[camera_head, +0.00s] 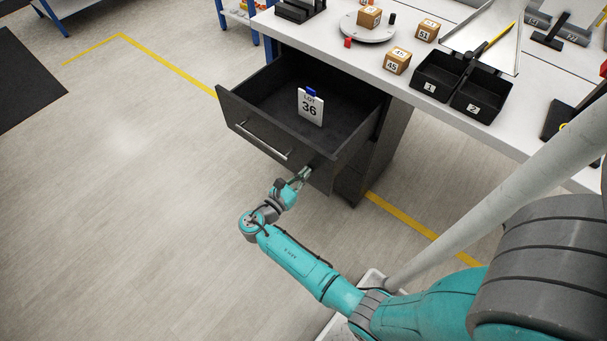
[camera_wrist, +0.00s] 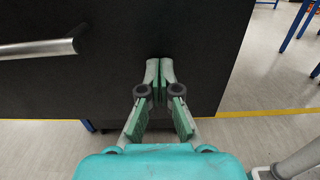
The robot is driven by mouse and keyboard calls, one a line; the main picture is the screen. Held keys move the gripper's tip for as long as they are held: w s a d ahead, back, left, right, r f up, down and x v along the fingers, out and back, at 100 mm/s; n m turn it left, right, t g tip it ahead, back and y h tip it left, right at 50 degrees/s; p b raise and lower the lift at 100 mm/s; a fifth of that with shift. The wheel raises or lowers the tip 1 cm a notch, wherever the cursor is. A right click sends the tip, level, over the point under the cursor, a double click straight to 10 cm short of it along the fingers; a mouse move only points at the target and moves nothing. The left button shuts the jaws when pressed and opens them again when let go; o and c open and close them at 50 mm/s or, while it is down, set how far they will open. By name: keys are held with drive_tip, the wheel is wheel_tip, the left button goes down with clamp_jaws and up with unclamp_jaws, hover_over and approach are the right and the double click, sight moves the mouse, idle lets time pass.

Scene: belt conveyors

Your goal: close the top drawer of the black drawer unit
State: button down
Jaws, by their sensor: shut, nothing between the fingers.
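The black drawer unit (camera_head: 372,160) stands under the workbench. Its top drawer (camera_head: 226,104) is pulled well out, and a card marked "LOT 36" (camera_head: 310,107) with a blue clip stands inside it. The drawer's bar handle (camera_head: 262,141) is on its front face and also shows in the wrist view (camera_wrist: 38,48), left of my gripper. My gripper (camera_head: 306,173) is shut and empty, with its fingertips at the right part of the drawer front. In the wrist view the fingertips (camera_wrist: 160,64) point at the dark front panel (camera_wrist: 110,80); I cannot tell if they touch.
The workbench top (camera_head: 330,45) holds a round plate (camera_head: 368,28), wooden blocks (camera_head: 397,61), and black bins marked 1 and 2 (camera_head: 437,76). A yellow floor line (camera_head: 420,228) passes the unit. The floor (camera_head: 130,220) to the left is clear.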

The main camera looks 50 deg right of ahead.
drive_tip(key=d, duration=2)
drive_tip(key=w+d, duration=0.1)
drive_tip(key=d, duration=0.8)
drive_tip(key=shift+d, duration=0.8)
drive_tip(key=shift+d+r, duration=0.1)
